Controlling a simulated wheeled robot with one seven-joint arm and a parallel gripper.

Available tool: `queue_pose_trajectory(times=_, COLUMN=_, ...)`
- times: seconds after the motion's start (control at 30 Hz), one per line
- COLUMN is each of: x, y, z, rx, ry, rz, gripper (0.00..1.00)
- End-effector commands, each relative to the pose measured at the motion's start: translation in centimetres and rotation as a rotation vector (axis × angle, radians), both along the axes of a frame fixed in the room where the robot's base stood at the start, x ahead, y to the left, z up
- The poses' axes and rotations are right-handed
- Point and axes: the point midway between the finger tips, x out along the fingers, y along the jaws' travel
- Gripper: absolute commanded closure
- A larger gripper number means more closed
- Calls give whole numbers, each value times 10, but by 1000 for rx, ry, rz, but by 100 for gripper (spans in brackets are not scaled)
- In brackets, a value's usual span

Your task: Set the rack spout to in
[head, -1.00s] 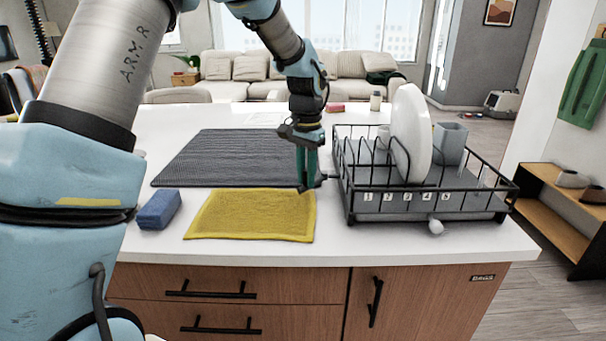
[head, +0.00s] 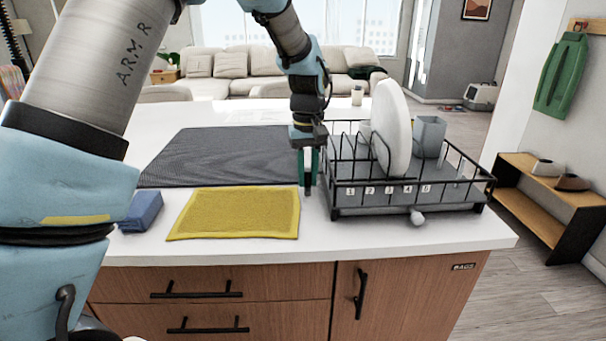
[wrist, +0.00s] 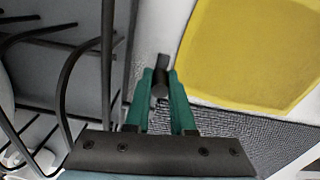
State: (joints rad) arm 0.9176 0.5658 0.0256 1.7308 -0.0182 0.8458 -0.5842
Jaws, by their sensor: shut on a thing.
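The black wire dish rack (head: 360,207) with a grey tray stands on the right of the white counter, numbers along its front. My gripper (head: 308,190) points down at the rack's left side, between it and the yellow cloth. In the wrist view my gripper (wrist: 160,88) is shut on a small dark piece, which seems to be the rack spout (wrist: 160,70). How the spout joins the tray is not clear. Rack wires run along the left of the wrist view. A pale round knob (head: 418,218) sticks out below the rack's front.
A white plate (head: 391,128) and a grey cup (head: 429,136) stand in the rack. The counter's front strip is clear.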

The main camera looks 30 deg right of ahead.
Motion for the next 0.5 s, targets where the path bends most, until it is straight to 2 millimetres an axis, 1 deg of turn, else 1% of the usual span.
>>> queue_pose_trajectory(times=0.2, x=-1, y=-4, z=1, rx=-4, ry=-2, rz=59, gripper=100)
queue_pose_trajectory(times=0.5, x=-2, y=-6, z=1, rx=-5, ry=-2, rz=76, gripper=100)
